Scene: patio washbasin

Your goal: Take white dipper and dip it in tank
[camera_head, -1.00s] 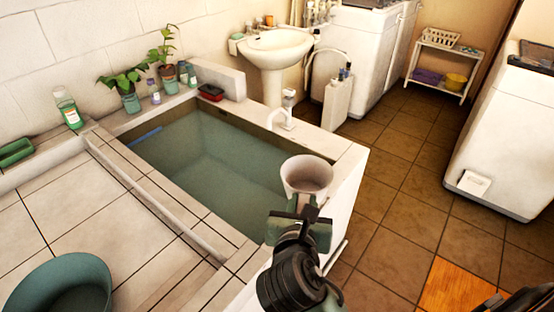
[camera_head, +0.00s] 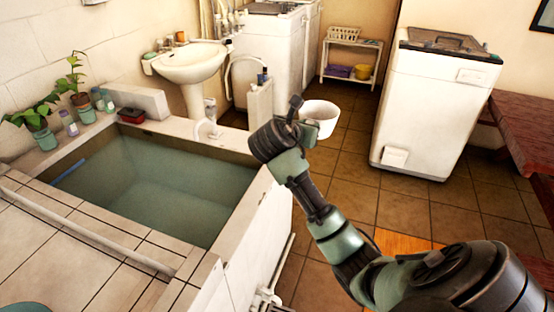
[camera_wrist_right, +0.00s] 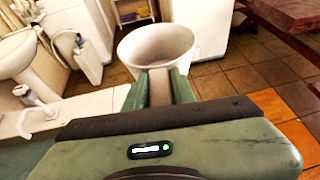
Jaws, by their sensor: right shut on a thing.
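The white dipper (camera_head: 321,118) is a round cup with a handle. My right gripper (camera_head: 298,130) is shut on its handle. The dipper is in the air, with its opening upward, and appears against the floor just right of the tank's far right corner. The right wrist view shows the dipper (camera_wrist_right: 157,45) beyond the fingers of my right gripper (camera_wrist_right: 160,84), with the handle between them. The tank (camera_head: 258,235) is a white basin filled with greenish water, left of my right arm. My left gripper is out of view.
A white tap (camera_head: 208,120) stands on the tank's far edge. Potted plants (camera_head: 78,85), bottles and a red item (camera_head: 132,115) line the back ledge. A white washing machine (camera_head: 430,110) and a red table (camera_head: 525,130) are at right. The floor between is open.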

